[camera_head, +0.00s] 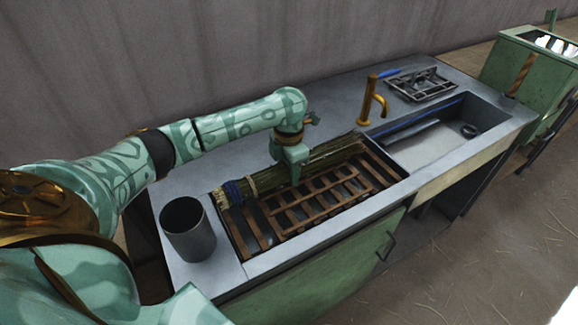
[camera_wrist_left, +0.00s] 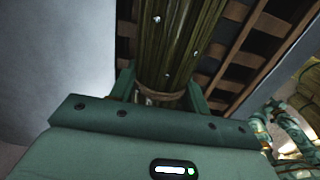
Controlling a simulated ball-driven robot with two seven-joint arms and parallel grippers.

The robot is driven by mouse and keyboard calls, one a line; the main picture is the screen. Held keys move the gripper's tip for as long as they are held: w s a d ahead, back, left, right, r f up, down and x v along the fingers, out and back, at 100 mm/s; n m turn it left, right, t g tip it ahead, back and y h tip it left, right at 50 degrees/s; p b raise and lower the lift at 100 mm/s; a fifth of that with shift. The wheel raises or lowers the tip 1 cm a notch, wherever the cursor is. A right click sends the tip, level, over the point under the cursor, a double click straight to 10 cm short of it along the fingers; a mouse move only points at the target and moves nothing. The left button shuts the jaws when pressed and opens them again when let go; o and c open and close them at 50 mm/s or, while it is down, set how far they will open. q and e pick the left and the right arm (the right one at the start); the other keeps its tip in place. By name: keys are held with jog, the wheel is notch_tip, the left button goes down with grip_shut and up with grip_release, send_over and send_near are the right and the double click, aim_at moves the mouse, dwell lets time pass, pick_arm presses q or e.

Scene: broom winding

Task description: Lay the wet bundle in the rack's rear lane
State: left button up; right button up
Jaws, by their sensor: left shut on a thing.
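The wet bundle (camera_head: 332,156), long, olive-green stalks with blue binding and a pale tie near its left end, lies along the rear side of the rack. The brown slatted rack (camera_head: 318,200) sits in a recess of the grey counter. My left gripper (camera_head: 293,174) points down over the bundle's middle and is shut on it. In the left wrist view, its two fingers (camera_wrist_left: 160,92) stand either side of the stalks (camera_wrist_left: 175,45) by a cord tie. I cannot tell whether the bundle's underside touches the rack. My right gripper is in neither view.
A dark grey cylindrical pot (camera_head: 188,230) stands left of the rack. The rack's front slats are bare.

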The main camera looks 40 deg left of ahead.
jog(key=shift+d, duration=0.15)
pick_arm(q)
jog(key=o, duration=1)
jog(key=shift+c, duration=0.2)
jog(key=shift+o, duration=0.6)
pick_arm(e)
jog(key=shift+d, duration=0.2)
pick_arm(q)
jog(key=shift+r, duration=0.1)
notch_tip(320, 180, up, 16)
jog(key=p, duration=0.7)
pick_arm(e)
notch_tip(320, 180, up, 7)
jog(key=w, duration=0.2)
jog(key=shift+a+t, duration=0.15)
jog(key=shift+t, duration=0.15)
